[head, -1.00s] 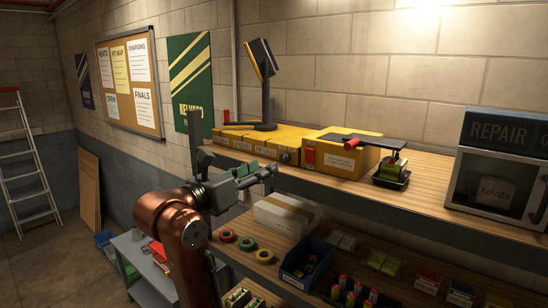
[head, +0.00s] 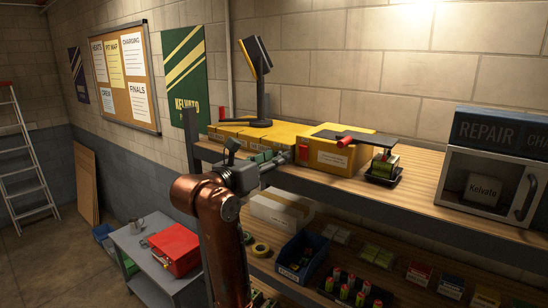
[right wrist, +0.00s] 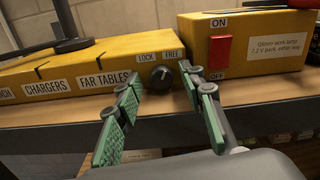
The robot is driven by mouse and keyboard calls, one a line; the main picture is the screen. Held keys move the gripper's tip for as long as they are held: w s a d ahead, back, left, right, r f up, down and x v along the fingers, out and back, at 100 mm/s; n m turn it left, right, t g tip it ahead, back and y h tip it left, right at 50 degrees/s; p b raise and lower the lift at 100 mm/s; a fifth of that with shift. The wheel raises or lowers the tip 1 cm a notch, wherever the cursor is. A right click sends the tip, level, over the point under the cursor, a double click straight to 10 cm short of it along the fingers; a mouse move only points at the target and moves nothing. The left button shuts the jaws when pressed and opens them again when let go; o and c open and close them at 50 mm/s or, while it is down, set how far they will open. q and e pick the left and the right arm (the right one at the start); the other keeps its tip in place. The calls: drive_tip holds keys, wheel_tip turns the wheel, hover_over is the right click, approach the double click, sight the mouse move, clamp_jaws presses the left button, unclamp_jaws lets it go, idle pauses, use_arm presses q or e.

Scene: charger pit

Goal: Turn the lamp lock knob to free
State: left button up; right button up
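The lamp lock knob (right wrist: 161,76) is a small black dial on the front of a long yellow box (right wrist: 60,72), under the labels LOCK and FREE. I cannot tell which label its pale mark points at. My right gripper (head: 281,157) is open, its green-padded fingers just in front of the knob, one on each side; no contact is clear. In the head view the gripper hides the knob. My left gripper is not in view.
A bigger yellow box (head: 335,150) with a red ON/OFF switch (right wrist: 220,52) stands close right of the knob. A charger (head: 384,168) and a repair cabinet (head: 488,185) stand farther right. The upper shelf's front edge (right wrist: 40,142) runs below the fingers.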

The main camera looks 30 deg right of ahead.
drive_tip(key=shift+s+a+r, duration=0.1)
drive_tip(key=shift+s, duration=0.05)
drive_tip(key=c, duration=0.6)
clamp_jaws()
drive_tip(key=shift+m+b, duration=0.65)
drive_tip(key=shift+m, duration=0.25)
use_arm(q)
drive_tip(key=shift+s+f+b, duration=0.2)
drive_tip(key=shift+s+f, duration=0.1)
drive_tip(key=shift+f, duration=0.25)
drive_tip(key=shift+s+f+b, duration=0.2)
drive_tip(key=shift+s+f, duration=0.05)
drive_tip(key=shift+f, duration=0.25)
use_arm(e)
drive_tip(key=shift+m, duration=1.1)
drive_tip(key=o, duration=0.7)
unclamp_jaws()
